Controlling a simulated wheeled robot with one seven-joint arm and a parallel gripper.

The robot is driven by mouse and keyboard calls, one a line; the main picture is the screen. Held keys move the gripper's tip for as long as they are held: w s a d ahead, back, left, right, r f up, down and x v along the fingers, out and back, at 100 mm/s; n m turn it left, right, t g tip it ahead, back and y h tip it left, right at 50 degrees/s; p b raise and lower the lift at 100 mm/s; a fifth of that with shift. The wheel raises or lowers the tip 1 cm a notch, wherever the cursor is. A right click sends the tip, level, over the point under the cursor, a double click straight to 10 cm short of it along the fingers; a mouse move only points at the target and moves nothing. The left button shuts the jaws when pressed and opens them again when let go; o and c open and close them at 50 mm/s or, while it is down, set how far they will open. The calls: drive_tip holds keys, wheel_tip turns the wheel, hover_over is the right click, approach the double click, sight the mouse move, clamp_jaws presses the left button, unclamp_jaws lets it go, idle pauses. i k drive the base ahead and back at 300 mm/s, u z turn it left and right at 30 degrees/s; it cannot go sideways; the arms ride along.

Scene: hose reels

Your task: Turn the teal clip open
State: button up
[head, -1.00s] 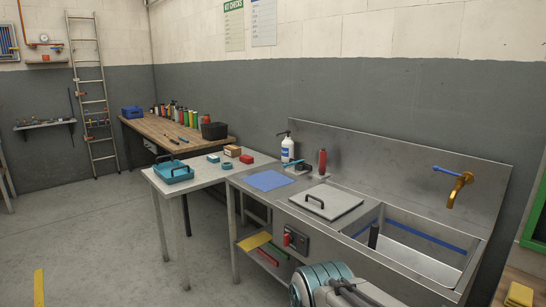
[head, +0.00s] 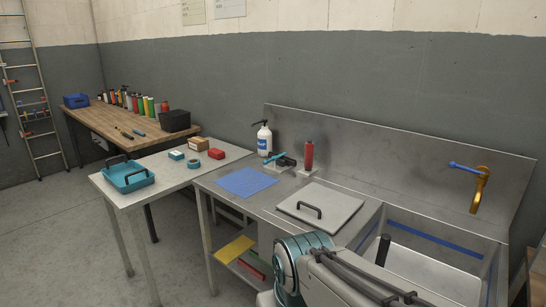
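A small teal lever-like part (head: 272,157), likely the teal clip, shows on a black fitting (head: 288,160) at the back of the steel counter. It sits between a white pump bottle (head: 264,139) and a red cylinder (head: 309,155). The teal part points up and to the left; its exact shape and whether it is open are too small to tell. My arm rises at the bottom centre, well in front of it. My gripper is not in view.
A blue cloth (head: 246,182) lies flat on the counter. A side table (head: 165,187) holds a teal tray (head: 126,175) and small boxes.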

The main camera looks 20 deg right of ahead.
sight(265, 162)
drive_tip(key=z, duration=0.45)
drive_tip(key=k, duration=0.6)
drive_tip(key=u, duration=0.65)
drive_tip(key=i, duration=0.85)
drive_tip(key=u, duration=0.6)
drive_tip(key=i, duration=1.35)
drive_tip(key=z, duration=1.15)
drive_tip(key=i, duration=0.95)
drive_tip(key=z, duration=1)
